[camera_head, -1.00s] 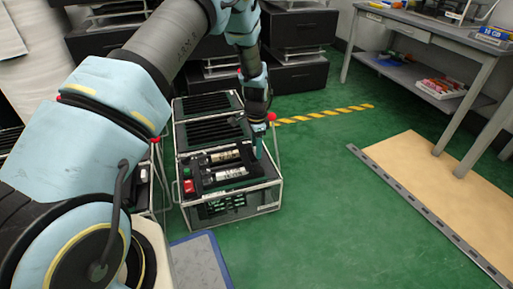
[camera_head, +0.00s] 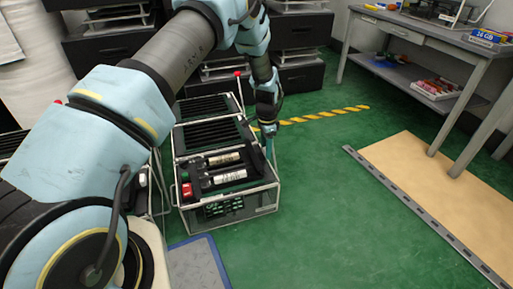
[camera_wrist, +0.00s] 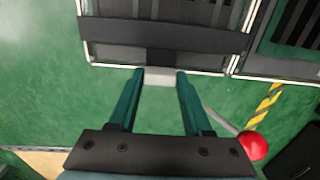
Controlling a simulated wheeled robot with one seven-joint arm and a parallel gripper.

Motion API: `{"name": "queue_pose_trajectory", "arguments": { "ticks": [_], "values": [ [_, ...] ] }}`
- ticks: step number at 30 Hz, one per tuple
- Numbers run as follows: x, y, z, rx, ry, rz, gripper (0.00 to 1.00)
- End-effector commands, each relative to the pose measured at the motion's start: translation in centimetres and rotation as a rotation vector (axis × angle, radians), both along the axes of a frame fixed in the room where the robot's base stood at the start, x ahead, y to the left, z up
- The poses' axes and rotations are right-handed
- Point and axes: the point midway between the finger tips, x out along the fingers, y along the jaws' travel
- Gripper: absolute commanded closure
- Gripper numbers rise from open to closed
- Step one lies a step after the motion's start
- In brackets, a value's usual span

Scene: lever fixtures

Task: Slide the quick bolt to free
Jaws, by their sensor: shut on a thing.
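My gripper (camera_head: 270,140) is at the right side of the metal-framed case (camera_head: 228,206), reaching down from above. In the wrist view, its two teal fingers (camera_wrist: 160,78) stand apart with a pale grey block (camera_wrist: 160,76) between their tips. They are shut on this block, which I take to be the quick bolt. The block meets a black piece (camera_wrist: 163,57) on the case's dark side bar (camera_wrist: 120,33). In the head view the fingers hide the block. I cannot tell how far it has slid.
A rod with a red ball (camera_wrist: 253,145) stands close to my right finger in the wrist view. A red ball (camera_head: 238,73) also shows behind the case in the head view. Green floor is free to the case's right, up to a tan board (camera_head: 435,185). A grey workbench (camera_head: 420,35) stands beyond.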

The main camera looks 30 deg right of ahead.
Motion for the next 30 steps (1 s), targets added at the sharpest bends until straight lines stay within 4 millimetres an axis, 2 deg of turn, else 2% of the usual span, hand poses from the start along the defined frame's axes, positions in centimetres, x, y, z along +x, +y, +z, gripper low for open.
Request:
{"name": "queue_pose_trajectory", "arguments": {
  "ticks": [3,10,11,18,26,30],
  "values": [
    [-0.1,-0.7,0.1,-0.002,-0.001,0.000,1.00],
    [-0.1,-0.9,0.1,-0.005,-0.002,0.000,1.00],
    [-0.1,-1.0,0.1,-0.006,-0.002,0.000,0.48],
    [-0.1,-0.8,0.0,-0.003,-0.002,0.000,0.21],
    [-0.1,-0.7,0.1,-0.001,-0.001,0.001,0.20],
    [0.0,-0.7,1.2,-0.002,-0.002,0.001,0.20]
  ]
}}
